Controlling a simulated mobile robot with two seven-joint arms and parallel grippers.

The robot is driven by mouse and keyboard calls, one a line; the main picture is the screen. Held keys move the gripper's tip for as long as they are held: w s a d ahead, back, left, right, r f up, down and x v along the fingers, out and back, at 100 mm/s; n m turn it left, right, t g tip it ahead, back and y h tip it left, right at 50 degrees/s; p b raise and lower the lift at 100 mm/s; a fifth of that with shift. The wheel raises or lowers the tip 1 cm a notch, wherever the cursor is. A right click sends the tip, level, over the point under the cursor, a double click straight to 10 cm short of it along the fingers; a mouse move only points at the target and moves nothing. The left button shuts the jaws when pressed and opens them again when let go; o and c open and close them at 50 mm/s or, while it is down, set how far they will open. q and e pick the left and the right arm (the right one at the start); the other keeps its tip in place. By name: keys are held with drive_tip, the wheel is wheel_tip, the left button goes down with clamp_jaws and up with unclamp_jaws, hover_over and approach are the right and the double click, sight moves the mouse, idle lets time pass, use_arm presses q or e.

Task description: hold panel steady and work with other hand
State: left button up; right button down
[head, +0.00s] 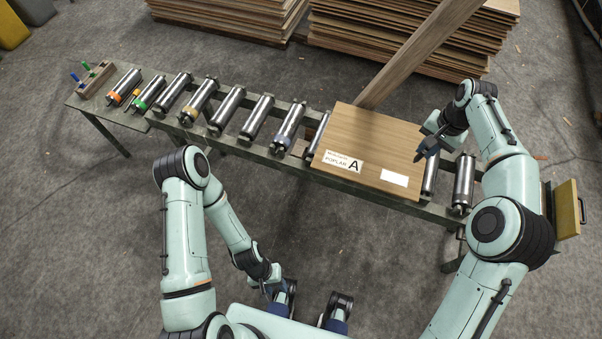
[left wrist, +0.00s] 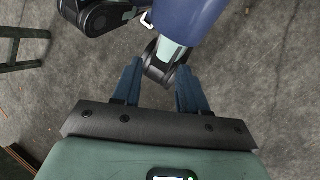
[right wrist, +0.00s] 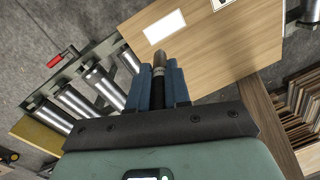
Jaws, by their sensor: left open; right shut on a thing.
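The wooden panel (head: 370,135) lies flat on the roller conveyor. It carries a printed label reading POPLAR A (head: 343,162) and a blank white label (head: 395,179); it also shows in the right wrist view (right wrist: 215,50). My right gripper (head: 425,150) is at the panel's right edge. It is shut on a dark stick-like tool with a brownish tip (right wrist: 159,62), which points at the panel near the blank label; I cannot tell whether the tip touches. My left gripper (head: 278,290) is open and empty, low in front of my base, away from the panel; its fingers show in the left wrist view (left wrist: 160,90).
The conveyor's bare rollers (head: 225,108), some with coloured bands, run left of the panel. A wooden holder with pens (head: 92,80) stands at the far left end. A long plank (head: 420,48) rises behind the panel. Veneer stacks (head: 235,15) stand behind. A red-handled item (right wrist: 62,56) is near the conveyor.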

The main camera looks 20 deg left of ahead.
use_arm(q)
drive_tip(key=w+d+n+h, duration=0.1)
drive_tip(key=w+d+h, duration=0.3)
drive_tip(key=w, duration=0.2)
drive_tip(key=n+t+h, duration=0.4)
drive_tip(key=t+h, duration=0.1)
drive_tip(key=t, duration=1)
approach(322, 161)
drive_tip(key=x, duration=1)
drive_tip(key=shift+f, duration=0.3)
